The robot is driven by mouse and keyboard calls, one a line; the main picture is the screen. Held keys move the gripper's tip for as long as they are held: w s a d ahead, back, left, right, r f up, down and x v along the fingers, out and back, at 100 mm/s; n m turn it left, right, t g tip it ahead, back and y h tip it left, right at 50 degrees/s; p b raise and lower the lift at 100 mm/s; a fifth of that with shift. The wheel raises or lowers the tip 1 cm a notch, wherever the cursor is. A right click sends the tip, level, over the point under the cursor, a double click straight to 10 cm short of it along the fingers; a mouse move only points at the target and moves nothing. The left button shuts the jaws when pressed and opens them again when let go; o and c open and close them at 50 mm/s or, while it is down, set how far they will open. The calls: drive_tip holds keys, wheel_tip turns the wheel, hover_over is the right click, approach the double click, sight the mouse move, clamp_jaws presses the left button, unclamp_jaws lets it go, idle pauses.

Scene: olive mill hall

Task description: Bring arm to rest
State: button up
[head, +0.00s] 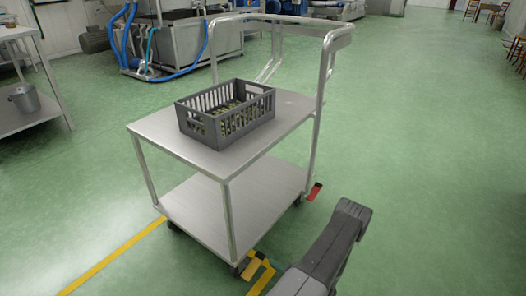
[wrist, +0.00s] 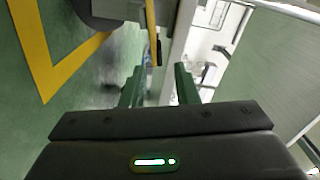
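My arm (head: 338,240) shows as a dark grey link at the bottom of the head view, in front of and to the right of the metal cart. My gripper (wrist: 158,82) is in the wrist view. Its two fingers stand apart with nothing seen between them, so it is open and empty. The gripper itself is not seen in the head view. The wrist view looks sideways past yellow floor tape (wrist: 38,50) and metal framing.
A two-shelf steel cart (head: 175,135) stands close ahead. On its top shelf sits a grey slatted crate (head: 222,128) holding green olives. A metal bucket (head: 24,98) is on a bench at left. Machinery with blue hoses (head: 150,60) stands behind. Green floor is open at right.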

sight(261, 255)
drive_tip(key=b+x, duration=0.2)
drive_tip(key=x, duration=0.5)
drive_tip(key=shift+w+a+f, duration=0.1)
drive_tip(key=shift+a+f, duration=0.05)
drive_tip(key=shift+a, duration=0.15)
drive_tip(key=shift+w+d+f+m+p, duration=0.1)
drive_tip(key=shift+m+p, duration=0.05)
drive_tip(key=shift+m, duration=0.35)
drive_tip(key=shift+w+d+f+m+p, duration=0.1)
drive_tip(key=shift+m+p, duration=0.05)
drive_tip(key=shift+m, duration=0.35)
drive_tip(key=shift+s+d+f, duration=0.1)
drive_tip(key=shift+d, duration=0.15)
drive_tip(key=p+v, duration=0.3)
drive_tip(key=v, duration=1)
drive_tip(key=shift+a+f, duration=0.1)
